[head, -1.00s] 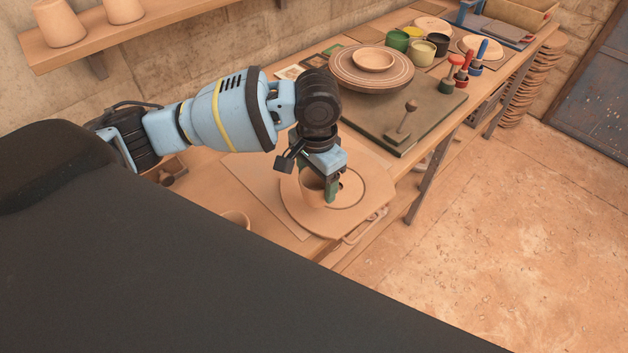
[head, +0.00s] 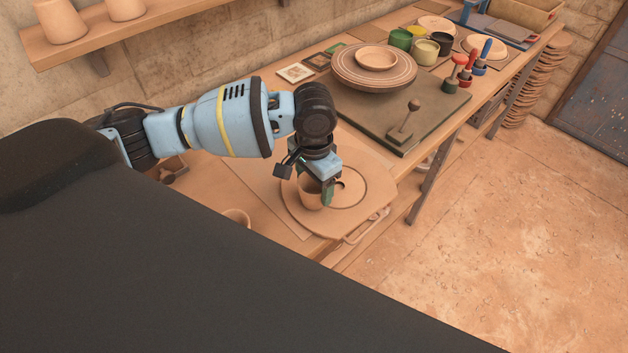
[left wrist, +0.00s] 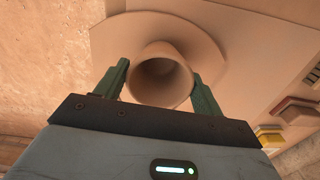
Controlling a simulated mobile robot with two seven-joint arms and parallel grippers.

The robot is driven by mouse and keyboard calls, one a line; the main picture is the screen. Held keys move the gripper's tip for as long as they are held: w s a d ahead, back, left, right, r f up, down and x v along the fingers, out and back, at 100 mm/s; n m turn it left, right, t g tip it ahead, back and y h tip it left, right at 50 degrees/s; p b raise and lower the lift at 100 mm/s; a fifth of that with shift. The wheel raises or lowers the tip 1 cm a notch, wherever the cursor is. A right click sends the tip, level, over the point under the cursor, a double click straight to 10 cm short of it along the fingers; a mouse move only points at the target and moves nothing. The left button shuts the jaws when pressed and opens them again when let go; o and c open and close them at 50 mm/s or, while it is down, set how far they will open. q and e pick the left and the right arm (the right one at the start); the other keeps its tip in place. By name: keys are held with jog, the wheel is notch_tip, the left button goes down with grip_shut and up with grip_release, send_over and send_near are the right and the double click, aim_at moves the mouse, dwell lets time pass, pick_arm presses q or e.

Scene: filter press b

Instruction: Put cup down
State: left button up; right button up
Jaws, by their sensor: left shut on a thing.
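The cup (head: 309,191) is plain tan clay and sits in my left gripper (head: 323,190) over the round board (head: 355,215) with a ring marked on it. In the left wrist view the cup (left wrist: 160,78) shows its open mouth, with the green fingers of my left gripper (left wrist: 162,85) on either side of it. The gripper is shut on the cup. The cup looks upright, low over the board or touching it; I cannot tell which. The gripper hides part of the cup. My right gripper is not in view.
Another cup (head: 236,217) stands to the left, partly hidden by my body. Behind the board are a green slab (head: 440,115), a wide turntable-like disc (head: 352,77) with a bowl (head: 376,59), a stamp (head: 405,121) and several paint pots (head: 424,52).

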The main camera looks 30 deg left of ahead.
pick_arm(q)
jog(key=o, duration=1)
jog(key=shift+f, duration=0.1)
jog(key=shift+o, duration=0.2)
jog(key=shift+r, duration=0.2)
notch_tip(320, 180, up, 12)
jog(key=p, duration=0.1)
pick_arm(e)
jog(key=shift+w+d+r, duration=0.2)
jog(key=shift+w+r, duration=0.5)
